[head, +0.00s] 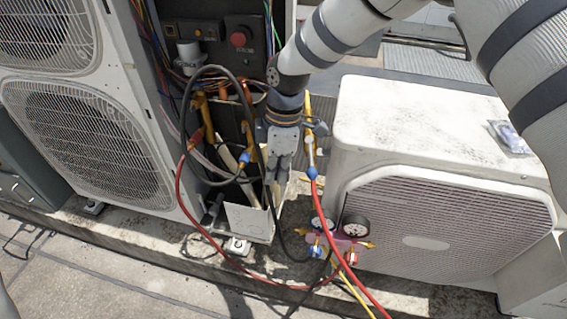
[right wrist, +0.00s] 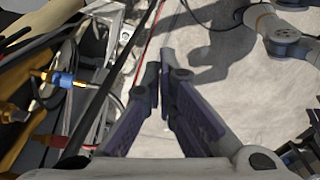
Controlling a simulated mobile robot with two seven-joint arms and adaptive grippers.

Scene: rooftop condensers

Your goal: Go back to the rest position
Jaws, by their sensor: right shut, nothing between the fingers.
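My right gripper (head: 280,176) hangs fingers down between the open condenser unit on the left and the smaller white unit on the right. Its arm comes in from the top right. In the right wrist view its two fingers (right wrist: 160,75) come together at the tips, shut with nothing between them. Below them is pale concrete. A black cable and a red hose pass close to the left of the fingers. My left gripper is in neither view.
The white condenser (head: 425,130) stands close on the right, with a small bag (head: 510,137) on top. A gauge manifold (head: 337,240) with red, yellow and black hoses sits at its front left corner. The tall unit (head: 90,140) with an open wiring panel stands left. Concrete in front is mostly clear.

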